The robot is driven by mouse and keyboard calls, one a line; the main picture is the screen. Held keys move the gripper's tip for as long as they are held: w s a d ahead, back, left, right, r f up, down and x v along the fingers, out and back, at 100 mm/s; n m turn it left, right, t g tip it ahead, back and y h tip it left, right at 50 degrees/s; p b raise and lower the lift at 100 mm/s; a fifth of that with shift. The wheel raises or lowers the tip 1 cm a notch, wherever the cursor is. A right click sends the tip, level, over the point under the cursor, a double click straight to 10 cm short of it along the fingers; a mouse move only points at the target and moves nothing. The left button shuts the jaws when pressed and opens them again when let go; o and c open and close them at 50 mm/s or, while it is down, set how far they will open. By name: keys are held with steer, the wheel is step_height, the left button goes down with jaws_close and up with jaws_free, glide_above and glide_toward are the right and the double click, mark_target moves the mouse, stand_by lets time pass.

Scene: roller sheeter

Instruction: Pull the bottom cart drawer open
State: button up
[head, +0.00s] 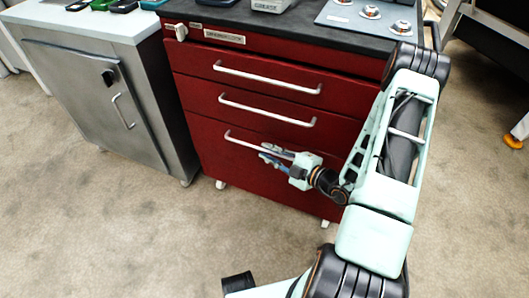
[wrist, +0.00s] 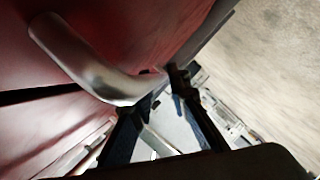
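The red cart's bottom drawer (head: 225,165) is the tall lowest front in the head view, and it looks flush with the drawers above. Its silver bar handle (head: 239,140) runs across its upper part; my gripper hides some of the handle's right part. My gripper (head: 262,152) is at this handle, with its fingers pointing left and spread apart. In the wrist view, the curved handle (wrist: 90,65) is large and close. Its near end reaches the fingertips of my gripper (wrist: 158,88). I cannot tell whether the fingers touch it.
Above are the middle drawer handle (head: 265,110) and top drawer handle (head: 265,78). A grey cabinet (head: 85,90) stands close on the left. The dark cart top (head: 300,22) carries several items. The carpet (head: 130,235) in front is clear apart from my own body.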

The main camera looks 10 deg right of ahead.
steer(key=shift+x, duration=1)
jaws_close()
